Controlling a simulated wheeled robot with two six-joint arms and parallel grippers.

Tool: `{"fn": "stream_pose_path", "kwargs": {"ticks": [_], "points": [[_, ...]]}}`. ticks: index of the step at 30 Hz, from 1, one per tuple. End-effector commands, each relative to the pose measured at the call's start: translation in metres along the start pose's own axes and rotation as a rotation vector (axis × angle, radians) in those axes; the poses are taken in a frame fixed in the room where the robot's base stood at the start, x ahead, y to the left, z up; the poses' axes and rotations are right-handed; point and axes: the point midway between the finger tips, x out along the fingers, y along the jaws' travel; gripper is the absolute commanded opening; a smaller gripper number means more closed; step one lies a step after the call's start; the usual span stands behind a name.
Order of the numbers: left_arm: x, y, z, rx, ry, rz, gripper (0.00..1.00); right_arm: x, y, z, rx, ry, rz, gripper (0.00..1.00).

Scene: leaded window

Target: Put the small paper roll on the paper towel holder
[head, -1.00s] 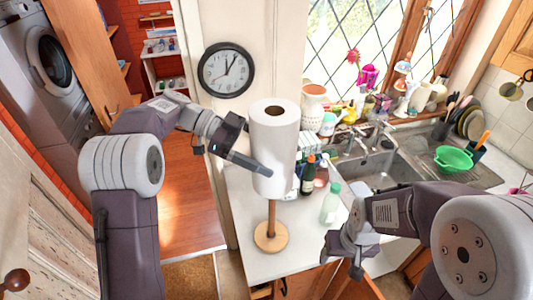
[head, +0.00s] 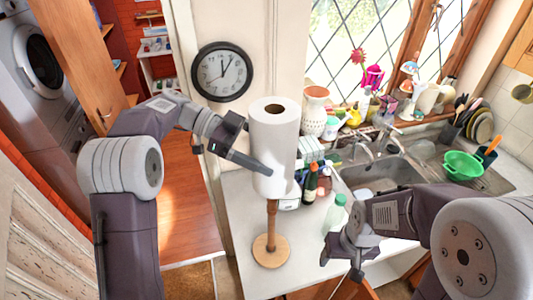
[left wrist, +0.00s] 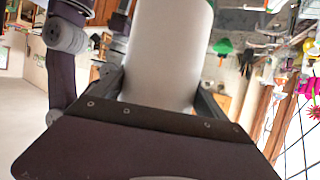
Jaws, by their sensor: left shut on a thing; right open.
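The white paper roll (head: 273,140) stands upright in the head view, gripped by my left gripper (head: 268,170). In the left wrist view the roll (left wrist: 168,55) sits between the fingers. The paper towel holder (head: 271,240) has a round wooden base and an upright wooden post on the counter. The top of the post meets the roll's lower end from this view; I cannot tell whether it is inside the core or behind the roll. My right gripper (head: 345,258) is open and empty over the counter's front edge, right of the holder.
A green-capped bottle (head: 335,214) stands on the counter (head: 232,205) near my right gripper. A dark bottle (head: 309,184) stands right of the roll. The sink (head: 380,174), a green bowl (head: 462,165) and a vase (head: 313,110) are farther back.

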Motion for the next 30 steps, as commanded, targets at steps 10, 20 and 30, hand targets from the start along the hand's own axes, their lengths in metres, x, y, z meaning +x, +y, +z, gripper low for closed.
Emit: {"fn": "stream_pose_path", "kwargs": {"ticks": [10,20,30], "points": [[0.01,0.0,0.024,0.002,0.0,0.0,0.37,0.03,0.001,0.003,0.0,0.0,0.0,0.66],[0.018,0.0,0.044,0.002,0.001,0.0,0.37,0.054,0.001,0.006,0.0,0.0,0.0,0.66],[0.027,0.0,0.065,0.001,0.001,0.0,0.37,0.079,0.002,0.008,0.0,0.0,0.0,0.66]]}}
